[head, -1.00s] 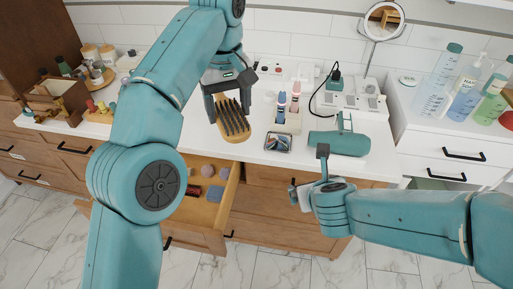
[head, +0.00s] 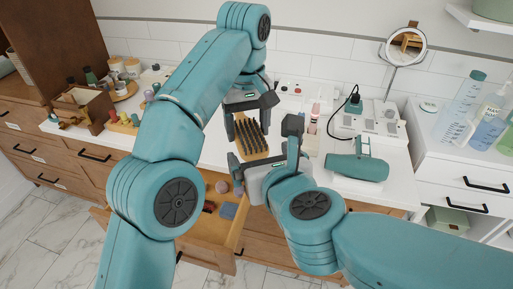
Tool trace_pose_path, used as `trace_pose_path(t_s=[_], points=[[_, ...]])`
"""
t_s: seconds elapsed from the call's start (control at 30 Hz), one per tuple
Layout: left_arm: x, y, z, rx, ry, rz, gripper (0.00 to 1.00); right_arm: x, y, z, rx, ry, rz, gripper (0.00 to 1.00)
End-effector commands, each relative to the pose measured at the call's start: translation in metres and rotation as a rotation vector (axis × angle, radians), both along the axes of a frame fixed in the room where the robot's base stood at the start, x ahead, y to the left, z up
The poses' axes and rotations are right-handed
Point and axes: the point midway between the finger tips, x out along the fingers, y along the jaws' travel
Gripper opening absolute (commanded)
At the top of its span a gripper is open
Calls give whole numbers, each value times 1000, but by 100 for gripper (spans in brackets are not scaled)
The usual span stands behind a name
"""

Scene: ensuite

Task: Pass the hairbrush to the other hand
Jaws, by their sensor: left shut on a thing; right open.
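The hairbrush (head: 250,139) has a tan wooden body and dark bristles that face me. My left gripper (head: 246,106) is shut on its upper end and holds it near the counter's front edge, above the open drawer. My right gripper (head: 265,158) is open at the brush's lower end, with one finger to its left and one to its right. Whether the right fingers touch the brush cannot be told. The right gripper's body hides the lowest part of the brush.
An open drawer (head: 215,236) with several small items is below. A teal hair dryer (head: 357,166) lies right of my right gripper on the white counter (head: 215,150). A round mirror (head: 406,45) stands behind. A wooden box (head: 82,105) and bottles (head: 462,95) flank the area.

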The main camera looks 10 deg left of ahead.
Motion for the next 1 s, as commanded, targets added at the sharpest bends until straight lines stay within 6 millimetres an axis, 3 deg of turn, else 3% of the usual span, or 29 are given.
trace_pose_path(t_s=[0.1,0.3,0.67,0.7,0.87,0.9,0.93,1.0], points=[[0,0,0,0,0,0,36,20,10,-10,-2,1,-2,98],[0,0,0,0,0,0,36,40,20,-18,0,1,0,98],[0,0,0,0,0,0,36,45,23,-21,1,0,0,98],[0,0,0,0,0,0,36,45,23,-21,1,0,0,91],[0,0,0,-1,0,0,36,45,23,-21,2,0,1,41],[0,0,0,-1,0,0,36,45,23,-21,2,0,1,40],[0,0,0,0,-1,0,74,45,23,-20,2,0,1,40],[0,0,0,-1,0,0,97,45,23,-20,1,-1,1,40]])
